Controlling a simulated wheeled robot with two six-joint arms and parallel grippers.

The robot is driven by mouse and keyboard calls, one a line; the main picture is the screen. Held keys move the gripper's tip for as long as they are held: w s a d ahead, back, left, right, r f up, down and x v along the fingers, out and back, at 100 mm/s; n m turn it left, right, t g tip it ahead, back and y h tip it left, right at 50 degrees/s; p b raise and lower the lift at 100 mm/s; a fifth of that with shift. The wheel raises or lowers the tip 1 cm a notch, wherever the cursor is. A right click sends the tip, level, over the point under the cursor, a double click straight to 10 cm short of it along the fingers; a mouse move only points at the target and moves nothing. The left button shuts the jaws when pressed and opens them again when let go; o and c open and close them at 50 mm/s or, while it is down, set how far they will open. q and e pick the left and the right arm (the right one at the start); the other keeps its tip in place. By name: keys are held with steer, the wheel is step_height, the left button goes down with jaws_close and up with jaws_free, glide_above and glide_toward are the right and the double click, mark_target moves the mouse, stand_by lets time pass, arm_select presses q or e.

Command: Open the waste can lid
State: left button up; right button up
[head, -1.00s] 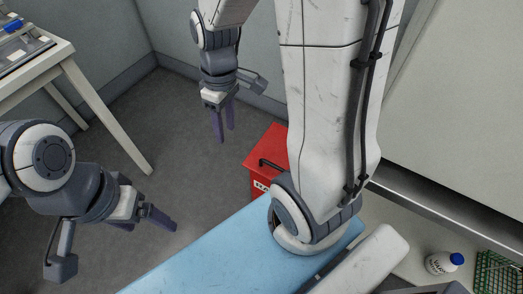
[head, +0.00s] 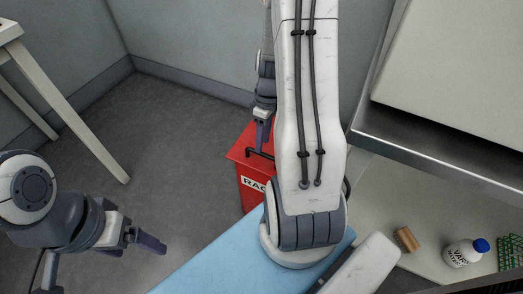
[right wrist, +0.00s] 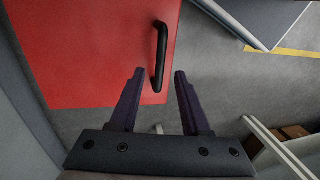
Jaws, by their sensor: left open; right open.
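The red waste can (head: 252,190) stands on the floor behind my right arm in the head view, which hides its right part. Its flat red lid (right wrist: 95,50) fills the upper left of the right wrist view and looks closed. A black bar handle (right wrist: 160,55) stands near the lid's edge. My right gripper (right wrist: 159,75) is open, its dark fingertips on either side of the handle's lower end in the picture; I cannot tell whether they touch it. It also shows over the lid in the head view (head: 262,135). My left gripper (head: 150,244) is open and empty at the lower left.
A blue surface (head: 195,266) lies in front of the can. A white bottle with a blue cap (head: 462,252) and a brown block (head: 407,239) sit on the counter at right. A pale table (head: 70,105) stands at left. Grey floor between is clear.

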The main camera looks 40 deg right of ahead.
steer(key=shift+s+a+f+b, duration=0.1)
steer(key=shift+a+f+b, duration=0.1)
steer(key=shift+f, duration=0.55)
steer(key=shift+a+f+b, duration=0.1)
steer(key=shift+f+b, duration=0.1)
steer(key=shift+f, duration=0.55)
jaws_close()
stand_by(0.4)
